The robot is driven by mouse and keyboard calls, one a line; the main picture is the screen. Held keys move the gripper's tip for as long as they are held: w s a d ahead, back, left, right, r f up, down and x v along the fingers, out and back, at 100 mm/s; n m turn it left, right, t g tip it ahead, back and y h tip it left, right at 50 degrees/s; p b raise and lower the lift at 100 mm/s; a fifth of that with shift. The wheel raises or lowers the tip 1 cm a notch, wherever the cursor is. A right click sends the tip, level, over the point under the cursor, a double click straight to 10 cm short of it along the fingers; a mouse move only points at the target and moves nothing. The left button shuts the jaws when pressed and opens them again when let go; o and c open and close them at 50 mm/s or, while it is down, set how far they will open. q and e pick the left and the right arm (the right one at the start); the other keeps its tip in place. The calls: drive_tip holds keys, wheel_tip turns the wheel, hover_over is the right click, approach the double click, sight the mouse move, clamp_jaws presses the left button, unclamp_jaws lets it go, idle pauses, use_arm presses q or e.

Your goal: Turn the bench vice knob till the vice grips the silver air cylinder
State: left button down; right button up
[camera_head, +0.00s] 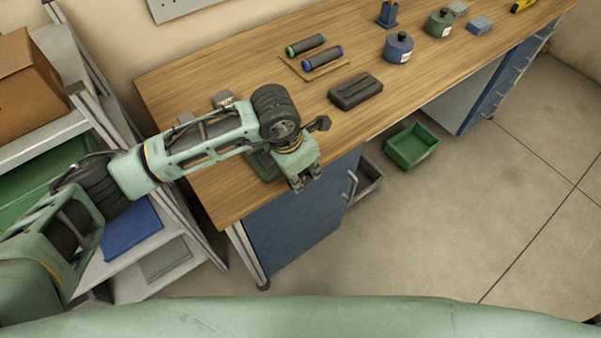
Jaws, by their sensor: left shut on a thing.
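My left arm reaches in from the left over the near left end of the wooden workbench (226,200). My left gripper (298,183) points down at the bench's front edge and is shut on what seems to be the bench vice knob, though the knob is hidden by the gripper. A dark green part of the bench vice (262,166) shows on the bench just left of the gripper, under my arm. The vice jaws and the silver air cylinder cannot be made out; my arm covers much of that spot. My right gripper is not in view.
On the bench stand a dark grey case (355,92), two dark rollers on a small tray (286,62), a blue pot (398,48) and a green pot (438,23). A green bin (411,147) is on the floor. A shelf rack (150,262) stands left.

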use_arm(q)
drive_tip(key=shift+w+d+f+g+y+b, duration=0.15)
drive_tip(key=shift+w+d+g+y+b, duration=0.15)
drive_tip(key=shift+g+y+b, duration=0.5)
drive_tip(key=shift+w+d+g+y+b, duration=0.1)
drive_tip(key=shift+g+y+b, duration=0.5)
drive_tip(key=shift+y+b, duration=0.95)
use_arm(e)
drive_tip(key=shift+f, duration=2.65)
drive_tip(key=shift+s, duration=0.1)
use_arm(q)
drive_tip(key=c, duration=1.6)
unclamp_jaws()
drive_tip(key=v, duration=1.2)
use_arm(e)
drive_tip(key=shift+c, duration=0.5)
